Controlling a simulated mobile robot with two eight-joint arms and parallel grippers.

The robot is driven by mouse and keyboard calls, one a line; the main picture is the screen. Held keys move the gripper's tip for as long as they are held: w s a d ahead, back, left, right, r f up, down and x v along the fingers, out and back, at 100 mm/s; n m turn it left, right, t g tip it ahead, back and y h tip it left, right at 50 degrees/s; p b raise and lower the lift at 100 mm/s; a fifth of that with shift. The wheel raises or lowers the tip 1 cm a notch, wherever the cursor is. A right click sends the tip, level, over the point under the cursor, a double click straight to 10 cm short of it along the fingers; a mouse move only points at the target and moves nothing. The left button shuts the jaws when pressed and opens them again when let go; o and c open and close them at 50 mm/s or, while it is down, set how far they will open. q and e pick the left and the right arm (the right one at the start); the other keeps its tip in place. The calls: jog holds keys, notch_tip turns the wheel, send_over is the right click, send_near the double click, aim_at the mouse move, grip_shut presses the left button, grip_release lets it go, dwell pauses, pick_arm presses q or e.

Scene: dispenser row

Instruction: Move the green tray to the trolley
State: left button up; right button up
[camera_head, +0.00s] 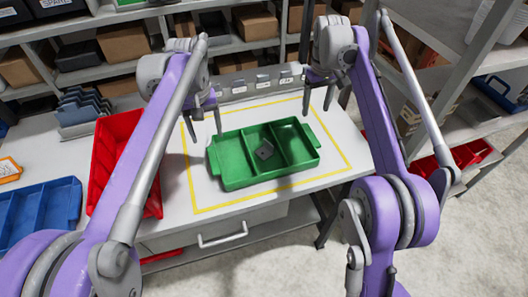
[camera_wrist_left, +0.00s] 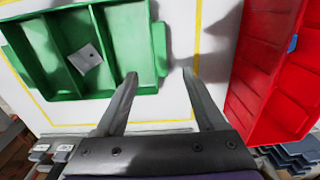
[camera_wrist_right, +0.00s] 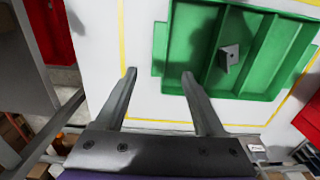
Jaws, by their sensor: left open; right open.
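The green tray (camera_head: 272,174) lies flat on the table inside a yellow outline; it has three compartments and a tab at each end. A small grey piece (camera_head: 265,149) with a hole lies in its middle compartment. My left gripper (camera_head: 203,137) is open and empty above the tray's left end; in the left wrist view its fingers point toward the tab end of the tray (camera_wrist_left: 100,98). My right gripper (camera_head: 316,112) is open and empty near the tray's right end, toward the back; the right wrist view also shows the tray (camera_wrist_right: 205,50). I cannot identify a trolley in any view.
A red bin (camera_head: 107,160) stands left of the outline, with a blue bin (camera_head: 58,205) further left. A row of small labelled dispensers (camera_head: 262,84) lines the table's back edge. Shelves with boxes stand behind. Open floor (camera_head: 480,230) shows at the right.

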aim_at(214, 159)
pick_arm(q)
jog(key=shift+d, duration=0.1)
pick_arm(e)
jog(key=shift+d, duration=0.1)
pick_arm(q)
notch_tip(214, 159, down, 11)
jog(key=shift+r, duration=0.1)
pick_arm(e)
notch_tip(214, 159, down, 11)
jog(key=shift+r, duration=0.1)
pick_arm(q)
grip_shut()
pick_arm(e)
grip_shut()
